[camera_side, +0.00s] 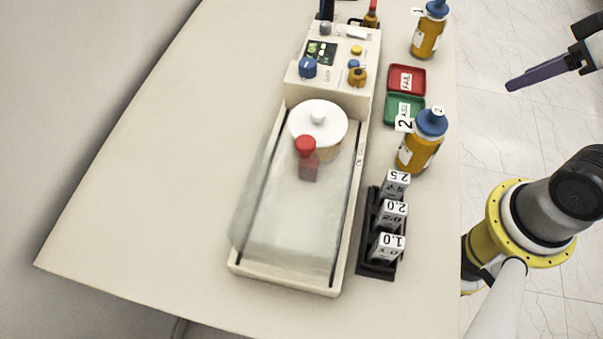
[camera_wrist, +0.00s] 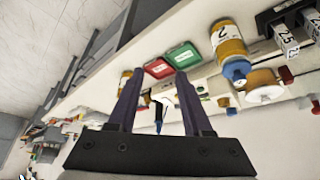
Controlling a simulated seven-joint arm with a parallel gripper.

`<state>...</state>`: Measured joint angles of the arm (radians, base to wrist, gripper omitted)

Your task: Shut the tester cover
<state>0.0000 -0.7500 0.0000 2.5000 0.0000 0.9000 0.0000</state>
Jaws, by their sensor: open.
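The tester (camera_side: 333,68) is a long beige unit with a control panel at its far end and a shallow bed towards the near end. A see-through cover (camera_side: 255,205) shows as a pale pane along the bed's left side, reaching past its left edge; its exact tilt is hard to tell. A red-topped post (camera_side: 306,146) stands in front of a white-lidded cup (camera_side: 318,122) on the bed. My gripper (camera_wrist: 160,74) is open, its purple fingers apart and empty in the wrist view. In the side view, a purple finger (camera_side: 535,76) shows off the table's right side, well away from the tester.
Bottle 2 (camera_side: 419,145), bottle 1 (camera_side: 428,35), a red FAIL tray (camera_side: 406,79), a green tray (camera_side: 404,109) and a black rack (camera_side: 378,262) of numbered blocks line the tester's right side. The table (camera_side: 150,195) left of the tester is clear.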

